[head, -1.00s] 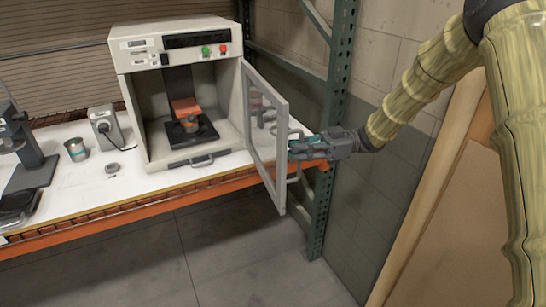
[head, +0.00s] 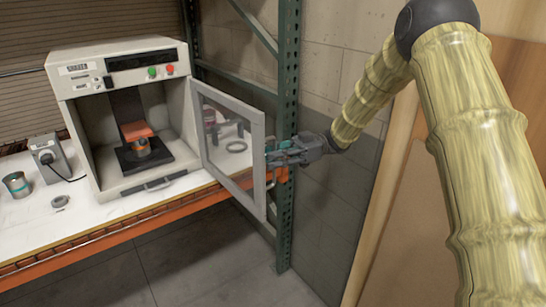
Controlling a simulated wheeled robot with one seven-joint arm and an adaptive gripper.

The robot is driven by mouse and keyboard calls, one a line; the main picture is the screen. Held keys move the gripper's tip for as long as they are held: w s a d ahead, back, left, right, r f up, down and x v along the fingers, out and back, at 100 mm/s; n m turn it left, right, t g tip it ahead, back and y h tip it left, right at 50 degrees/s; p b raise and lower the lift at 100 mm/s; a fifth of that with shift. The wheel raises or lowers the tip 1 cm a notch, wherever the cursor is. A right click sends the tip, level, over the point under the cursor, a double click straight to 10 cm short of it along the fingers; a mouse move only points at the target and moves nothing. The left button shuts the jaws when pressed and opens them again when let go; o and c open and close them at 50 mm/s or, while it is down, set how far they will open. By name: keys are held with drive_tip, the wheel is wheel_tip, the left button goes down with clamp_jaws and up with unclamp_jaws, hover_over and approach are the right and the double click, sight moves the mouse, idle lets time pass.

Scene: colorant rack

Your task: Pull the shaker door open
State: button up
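The shaker (head: 128,60) is a pale grey box on the bench, with its front open to the left of the door. Its framed door (head: 258,170) with a clear pane stands swung wide open to the right, hinged at the shaker's right side. My gripper (head: 272,151) is at the door's free outer edge, on the handle side, with its fingers pointing left. The fingertips are close to or touching the handle, which is mostly hidden. They are too small to show whether they are closed on it. Inside the shaker, a can sits under an orange-red clamp block (head: 137,130).
A green rack post (head: 288,110) stands just behind the door and gripper. The white bench (head: 40,215) has an orange front beam. A metal can (head: 17,185) and a grey device (head: 50,158) stand left of the shaker. Brown panels lean at the right. The floor in front is clear.

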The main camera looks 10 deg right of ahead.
idle(0.3)
drive_tip(key=v, duration=1.2)
idle(0.3)
drive_tip(key=a+f+m+t+h, duration=0.1)
drive_tip(key=a+f+m+t, duration=0.35)
drive_tip(key=f, duration=0.35)
drive_tip(key=a+f+m+t+h, duration=0.25)
drive_tip(key=f+m+t, duration=0.2)
drive_tip(key=f, duration=0.45)
drive_tip(key=a+f+m+t+h, duration=0.1)
drive_tip(key=a+f+m+t, duration=0.35)
drive_tip(key=f, duration=0.35)
drive_tip(key=s+d+f+m+h, duration=0.1)
drive_tip(key=s+f+m+h, duration=0.4)
drive_tip(key=s+f, duration=0.85)
drive_tip(key=s+d+f+g+h, duration=0.1)
drive_tip(key=s+f+g+h, duration=0.1)
drive_tip(key=s, duration=0.9)
drive_tip(key=s+d+f+m+g+h, duration=0.1)
drive_tip(key=s+d+f+g+h, duration=0.1)
drive_tip(key=s, duration=1)
drive_tip(key=s+d+f+m+g+h, duration=0.1)
drive_tip(key=s+f+g+h, duration=0.3)
drive_tip(key=s, duration=0.7)
drive_tip(key=shift+s+d+f+g, duration=0.1)
drive_tip(key=shift+d+f+g, duration=0.1)
drive_tip(key=shift+f+g, duration=0.3)
drive_tip(key=shift+s+d+f+g, duration=0.1)
drive_tip(key=shift+d+f+g, duration=0.15)
drive_tip(key=shift+f, duration=0.45)
